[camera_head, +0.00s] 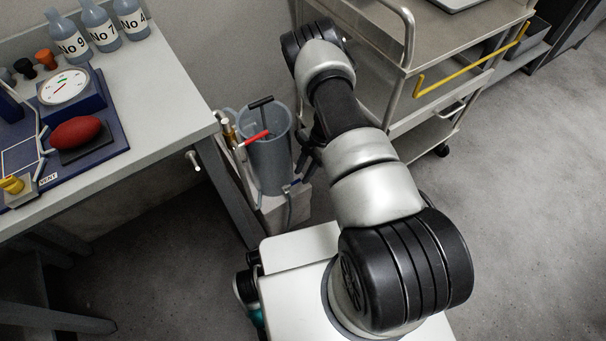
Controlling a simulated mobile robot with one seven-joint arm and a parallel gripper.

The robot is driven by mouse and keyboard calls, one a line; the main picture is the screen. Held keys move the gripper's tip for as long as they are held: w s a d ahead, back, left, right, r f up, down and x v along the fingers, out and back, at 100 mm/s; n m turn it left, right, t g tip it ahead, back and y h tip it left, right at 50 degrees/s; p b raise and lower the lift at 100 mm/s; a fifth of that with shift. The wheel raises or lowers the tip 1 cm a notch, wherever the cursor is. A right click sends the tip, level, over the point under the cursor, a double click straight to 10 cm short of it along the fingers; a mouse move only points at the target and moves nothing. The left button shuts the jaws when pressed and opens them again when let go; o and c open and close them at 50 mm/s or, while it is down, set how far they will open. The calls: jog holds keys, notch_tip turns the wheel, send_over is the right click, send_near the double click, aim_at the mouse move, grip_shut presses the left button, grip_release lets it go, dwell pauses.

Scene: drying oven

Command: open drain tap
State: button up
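A grey cylindrical vessel (268,165) stands upright on a pale stand between the bench and the steel cart. A small blue lever (292,185) shows low on its right side, with a grey hose below it. A red lever (256,138) crosses the vessel's upper front, and a black T-shaped handle (261,102) is at its rim. None is labelled, so I cannot tell for sure which is the drain tap; the blue lever sits lowest. My gripper (305,165) is just right of the vessel, above the blue lever in the picture. My arm partly hides it, and its finger opening is unclear.
The bench (160,105) at left carries bottles, a dial gauge (64,87) and a red bulb (76,132). A bench leg stands close left of the vessel. The steel cart (440,35) with a yellow rail (470,62) is right of my arm.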

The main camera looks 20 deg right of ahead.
jog(key=shift+a+f, duration=0.1)
jog(key=shift+f, duration=0.2)
grip_shut()
